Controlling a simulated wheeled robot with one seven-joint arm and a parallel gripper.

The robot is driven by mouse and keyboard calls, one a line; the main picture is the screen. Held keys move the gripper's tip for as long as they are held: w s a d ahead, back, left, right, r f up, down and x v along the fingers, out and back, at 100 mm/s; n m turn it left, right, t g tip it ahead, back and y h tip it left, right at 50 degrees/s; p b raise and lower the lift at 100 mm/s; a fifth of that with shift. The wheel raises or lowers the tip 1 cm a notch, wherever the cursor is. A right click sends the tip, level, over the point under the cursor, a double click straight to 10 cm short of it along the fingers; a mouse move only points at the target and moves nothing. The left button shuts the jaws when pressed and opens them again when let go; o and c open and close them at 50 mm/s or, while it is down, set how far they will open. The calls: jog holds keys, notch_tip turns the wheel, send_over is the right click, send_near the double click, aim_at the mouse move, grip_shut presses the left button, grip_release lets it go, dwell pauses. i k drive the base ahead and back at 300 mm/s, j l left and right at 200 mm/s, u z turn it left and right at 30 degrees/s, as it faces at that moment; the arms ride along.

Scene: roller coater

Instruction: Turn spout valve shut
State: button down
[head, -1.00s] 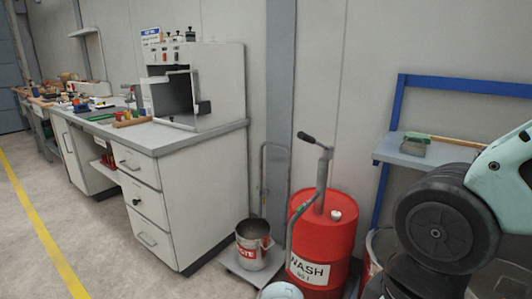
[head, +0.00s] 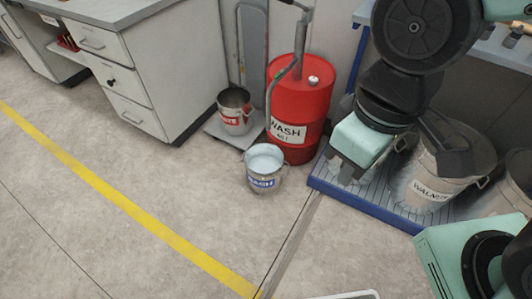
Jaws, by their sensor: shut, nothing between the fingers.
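A red drum (head: 312,97) marked WASH stands near the middle of the view. A grey pump pipe (head: 302,45) rises from its top, and a thin curved spout (head: 270,95) comes down along its left side. My gripper (head: 346,173) hangs to the right of the drum and pail, pointing down, shut and empty, apart from both. My arm hides what lies behind it.
A red-labelled waste pail (head: 234,118) stands on a low trolley (head: 222,138) left of the drum. A blue-edged grated platform (head: 368,205) at right carries a WALNUT pail (head: 436,185). A drawer cabinet (head: 125,75) stands at left. The floor in front is clear.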

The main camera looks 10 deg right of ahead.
aim_at(279, 73)
jog(key=i+j+z, duration=0.2)
jog(key=i+j, duration=0.6)
jog(key=i+l+u, duration=0.1)
jog(key=u, duration=0.25)
jog(key=i+l+u, duration=0.1)
jog(key=l+u, duration=0.15)
jog(key=u, duration=0.15)
